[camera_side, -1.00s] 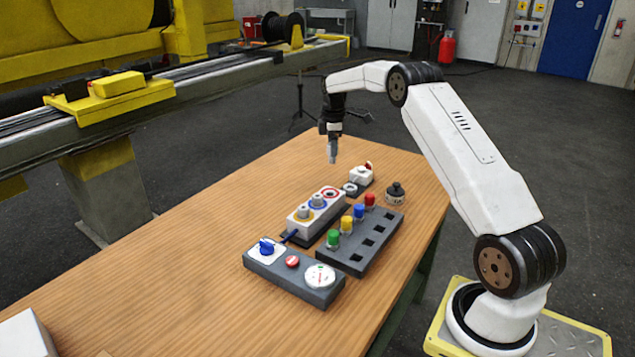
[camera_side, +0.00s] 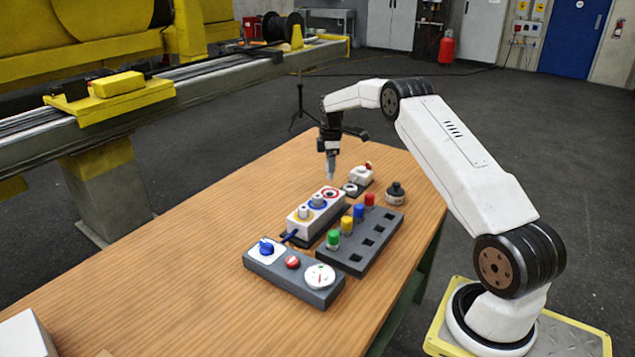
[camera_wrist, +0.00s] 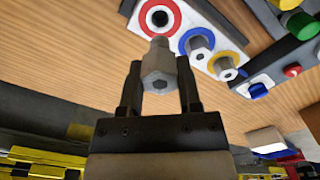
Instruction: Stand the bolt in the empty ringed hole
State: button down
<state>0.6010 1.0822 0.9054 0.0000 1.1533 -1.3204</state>
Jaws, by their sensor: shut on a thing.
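My gripper (camera_side: 331,166) is shut on the bolt, which is grey with a hex head. In the wrist view the bolt (camera_wrist: 158,62) sits between the two fingers of my gripper (camera_wrist: 158,85). In the side view the bolt (camera_side: 331,179) points down, just above the far end of the white block (camera_side: 304,223). The red-ringed hole (camera_side: 330,193) is at that end and is empty. In the wrist view the red-ringed hole (camera_wrist: 159,17) lies just beyond the bolt's tip, with a gap between them. Two other grey bolts stand in the blue-ringed and yellow-ringed places.
A dark rack (camera_side: 365,243) with green, yellow, blue and red capped pegs lies to the right of the block. A grey panel (camera_side: 290,275) with a blue knob, red button and dial is in front.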

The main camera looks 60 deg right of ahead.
aim_at(330, 178)
jog(key=shift+f, duration=2.15)
jog(key=shift+f, duration=1.65)
dwell(1.0)
jog(key=shift+c, duration=1)
grip_release()
jog(key=shift+r, duration=3.55)
